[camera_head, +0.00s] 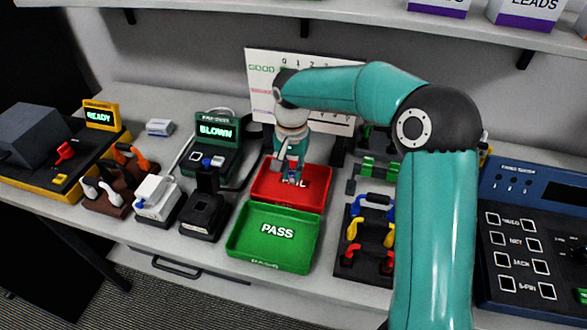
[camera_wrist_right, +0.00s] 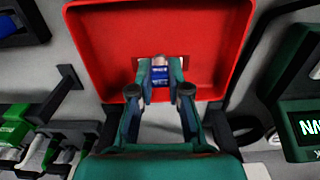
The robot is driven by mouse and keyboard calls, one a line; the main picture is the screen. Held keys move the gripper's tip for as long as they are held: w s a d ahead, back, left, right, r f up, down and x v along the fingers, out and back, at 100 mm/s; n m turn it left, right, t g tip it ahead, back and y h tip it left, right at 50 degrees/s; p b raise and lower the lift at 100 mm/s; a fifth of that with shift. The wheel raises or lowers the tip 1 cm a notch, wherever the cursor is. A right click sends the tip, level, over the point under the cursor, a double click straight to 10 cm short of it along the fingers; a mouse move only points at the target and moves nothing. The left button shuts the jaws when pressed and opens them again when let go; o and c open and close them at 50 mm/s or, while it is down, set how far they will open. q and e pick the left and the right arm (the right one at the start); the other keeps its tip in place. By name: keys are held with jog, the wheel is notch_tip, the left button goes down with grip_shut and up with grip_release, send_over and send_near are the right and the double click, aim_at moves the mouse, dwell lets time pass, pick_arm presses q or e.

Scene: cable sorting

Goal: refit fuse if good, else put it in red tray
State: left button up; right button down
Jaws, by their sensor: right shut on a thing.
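My right gripper (camera_head: 292,177) is over the red tray (camera_head: 317,202), which is marked FAIL in the head view. In the right wrist view my right gripper (camera_wrist_right: 161,84) is shut on a small blue fuse (camera_wrist_right: 161,74) with a pale end cap. The red tray (camera_wrist_right: 100,35) lies behind the fuse in that view. I cannot tell whether the fuse touches the tray floor. The fuse tester (camera_head: 213,150) has a lit screen reading BLOWN. My left gripper is not in view.
The green PASS tray (camera_head: 248,250) is in front of the red tray. A rack of coloured plugs (camera_head: 368,235) stands to their right. A white adapter (camera_head: 158,198) and a black device (camera_head: 203,213) stand to the left. A READY machine (camera_head: 102,115) is at far left.

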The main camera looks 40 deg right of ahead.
jog(key=shift+f+b, duration=0.55)
jog(key=shift+f, duration=0.35)
dwell(1.6)
jog(key=c, duration=1)
grip_release()
jog(key=shift+c, duration=0.2)
jog(key=o, duration=0.6)
jog(key=shift+c, duration=0.2)
jog(key=shift+r+p, duration=3.2)
jog(key=shift+r, duration=0.85)
jog(key=shift+s+f, duration=0.1)
